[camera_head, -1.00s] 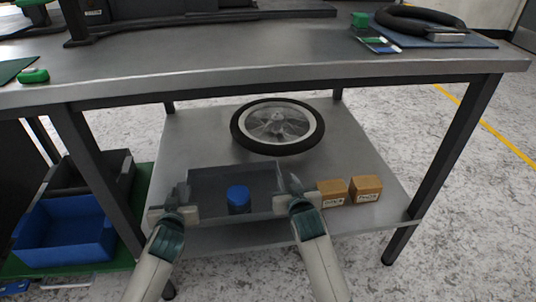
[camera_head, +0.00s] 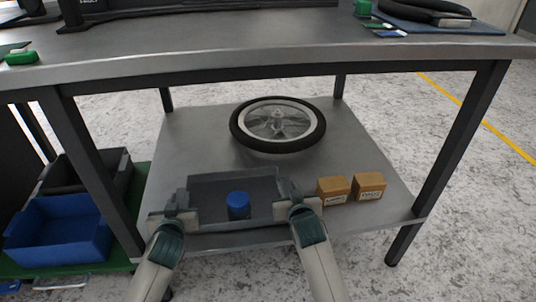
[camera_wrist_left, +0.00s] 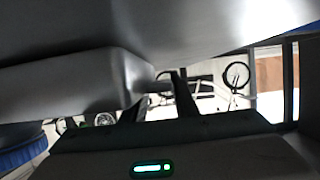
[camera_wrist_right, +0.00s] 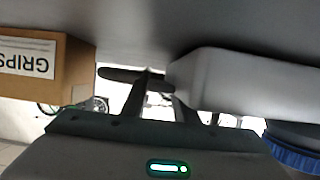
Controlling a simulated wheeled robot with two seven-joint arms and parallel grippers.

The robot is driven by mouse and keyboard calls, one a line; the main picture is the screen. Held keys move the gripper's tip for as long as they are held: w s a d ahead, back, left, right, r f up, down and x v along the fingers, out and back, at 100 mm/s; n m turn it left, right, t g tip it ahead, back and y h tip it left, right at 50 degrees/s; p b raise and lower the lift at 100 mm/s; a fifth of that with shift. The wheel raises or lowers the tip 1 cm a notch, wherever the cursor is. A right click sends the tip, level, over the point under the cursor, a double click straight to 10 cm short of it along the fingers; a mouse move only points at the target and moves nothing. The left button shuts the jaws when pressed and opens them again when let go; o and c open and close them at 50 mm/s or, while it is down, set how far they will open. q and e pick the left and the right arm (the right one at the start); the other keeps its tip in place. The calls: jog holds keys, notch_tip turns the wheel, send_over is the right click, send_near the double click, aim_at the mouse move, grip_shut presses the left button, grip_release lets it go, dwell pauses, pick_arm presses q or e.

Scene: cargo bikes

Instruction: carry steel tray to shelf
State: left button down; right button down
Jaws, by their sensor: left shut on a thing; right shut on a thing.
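The steel tray (camera_head: 258,188) is a grey open tray with a blue round-topped item (camera_head: 238,202) in it. It is at the front of the lower shelf (camera_head: 365,152) of the workbench; whether it rests on the shelf or hangs just above it I cannot tell. My left gripper (camera_head: 180,210) is shut on the tray's left end. My right gripper (camera_head: 299,205) is shut on its right end. In the left wrist view the tray (camera_wrist_left: 70,85) shows as a grey wall by the fingers; the right wrist view shows its other end (camera_wrist_right: 240,85).
A spoked wheel (camera_head: 278,125) lies behind the tray on the shelf. Two cardboard boxes, one left (camera_head: 333,189) and one right (camera_head: 368,186), stand just right of my right gripper. The bench top (camera_head: 250,58) is overhead, with legs at both sides. Blue (camera_head: 60,235) and black bins stand left.

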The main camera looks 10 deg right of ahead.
pick_arm(q)
jog(key=shift+f, duration=0.25)
pick_arm(e)
jog(key=shift+f, duration=0.3)
pick_arm(q)
jog(key=c, duration=1.4)
grip_release()
pick_arm(e)
jog(key=c, duration=1.4)
grip_release()
pick_arm(q)
jog(key=shift+r, duration=0.15)
notch_tip(320, 180, up, 10)
jog(key=shift+f, duration=0.1)
pick_arm(e)
jog(key=shift+r, duration=0.2)
notch_tip(320, 180, up, 10)
jog(key=shift+f, duration=0.15)
pick_arm(q)
jog(key=shift+s, duration=0.1)
pick_arm(e)
jog(key=shift+s, duration=0.1)
